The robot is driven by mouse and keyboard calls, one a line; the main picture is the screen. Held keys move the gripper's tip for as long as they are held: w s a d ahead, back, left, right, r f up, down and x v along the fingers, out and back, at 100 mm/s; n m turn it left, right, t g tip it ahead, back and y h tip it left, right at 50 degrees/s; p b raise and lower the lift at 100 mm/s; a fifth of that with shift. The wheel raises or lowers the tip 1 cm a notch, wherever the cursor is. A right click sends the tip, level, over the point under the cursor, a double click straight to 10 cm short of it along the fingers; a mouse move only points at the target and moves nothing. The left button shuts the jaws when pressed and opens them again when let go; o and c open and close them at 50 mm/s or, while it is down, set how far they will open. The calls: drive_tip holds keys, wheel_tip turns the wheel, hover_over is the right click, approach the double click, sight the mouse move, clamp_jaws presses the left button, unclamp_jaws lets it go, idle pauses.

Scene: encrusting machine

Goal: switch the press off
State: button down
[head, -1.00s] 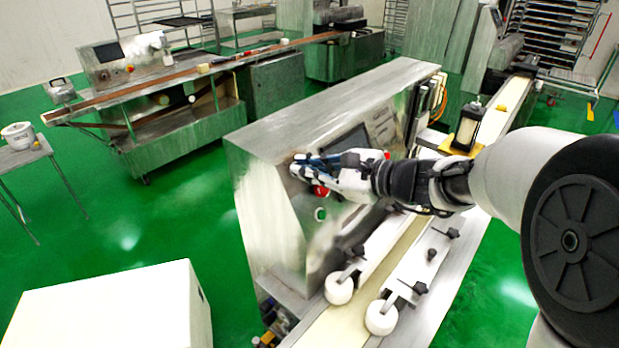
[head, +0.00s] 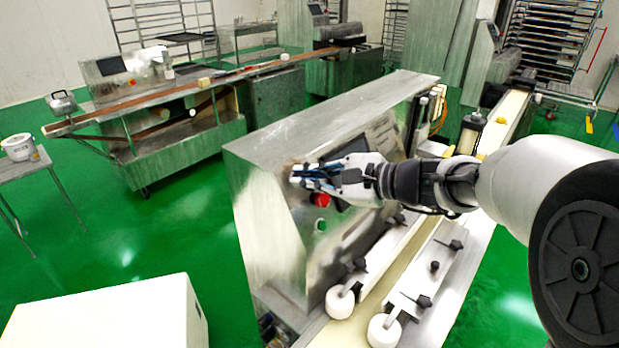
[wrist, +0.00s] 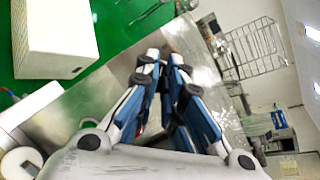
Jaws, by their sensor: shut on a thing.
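The press (head: 265,205) is a grey metal machine with a slanted front panel in the head view. On its panel are a red button (head: 321,200) and a green button (head: 321,226) below it. My gripper (head: 297,177) is at the panel, with its fingertips just up and left of the red button. Its blue-padded fingers close together on a small part there, seemingly the press switch, which the fingers hide. In the wrist view, the fingers (wrist: 163,62) come close together in front of the metal panel.
A conveyor belt (head: 375,292) with white rollers and black knobs runs along the press's right side, under my arm. A white box (head: 110,315) stands at the lower left. Another conveyor machine (head: 165,125) stands behind. Green floor is free on the left.

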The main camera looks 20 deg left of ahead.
drive_tip(key=c, duration=1.7)
unclamp_jaws()
drive_tip(key=v, duration=1.2)
